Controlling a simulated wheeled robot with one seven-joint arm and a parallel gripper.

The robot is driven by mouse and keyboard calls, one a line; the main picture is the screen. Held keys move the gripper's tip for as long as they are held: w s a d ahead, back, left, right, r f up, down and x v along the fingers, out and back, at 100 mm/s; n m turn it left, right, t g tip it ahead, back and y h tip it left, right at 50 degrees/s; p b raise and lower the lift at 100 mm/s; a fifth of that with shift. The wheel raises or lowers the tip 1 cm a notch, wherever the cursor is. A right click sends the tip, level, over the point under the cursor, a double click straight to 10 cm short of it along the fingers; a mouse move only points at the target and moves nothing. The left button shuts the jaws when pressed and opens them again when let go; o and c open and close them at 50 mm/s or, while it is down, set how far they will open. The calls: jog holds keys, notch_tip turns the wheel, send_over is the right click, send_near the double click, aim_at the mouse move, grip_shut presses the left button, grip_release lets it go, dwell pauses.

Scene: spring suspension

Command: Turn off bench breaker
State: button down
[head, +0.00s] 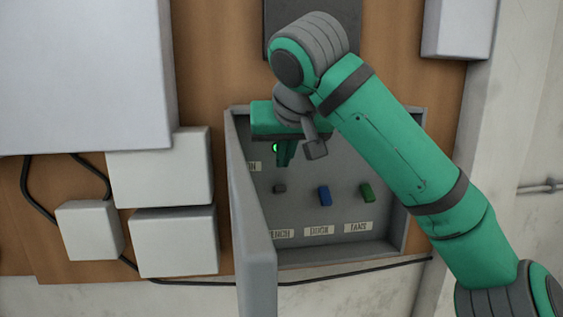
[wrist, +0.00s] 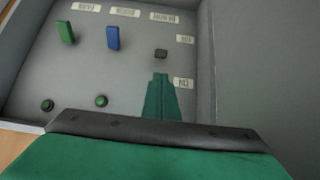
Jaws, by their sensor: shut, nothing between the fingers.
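The bench breaker is a small dark grey switch (head: 279,188) above the BENCH label (head: 280,233) inside an open grey panel box (head: 401,225). In the wrist view the same bench switch (wrist: 161,53) lies just beyond my fingertips, with a small gap showing. My green gripper (head: 284,162) is shut and empty, with its fingers pointing into the box above the bench switch in the head view. The shut fingers also show in the wrist view (wrist: 161,80). My gripper hides part of the panel's upper left.
A blue switch (head: 324,196) and a green switch (head: 367,192) stand to the right. The open box door (head: 252,220) stands close on the left. Two round green lamps show in the wrist view (wrist: 101,101).

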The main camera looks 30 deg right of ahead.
aim_at(279, 188)
jog(key=x, duration=0.8)
jog(key=shift+w+f, duration=0.2)
jog(key=shift+w, duration=0.05)
jog(key=shift+s+d, duration=0.1)
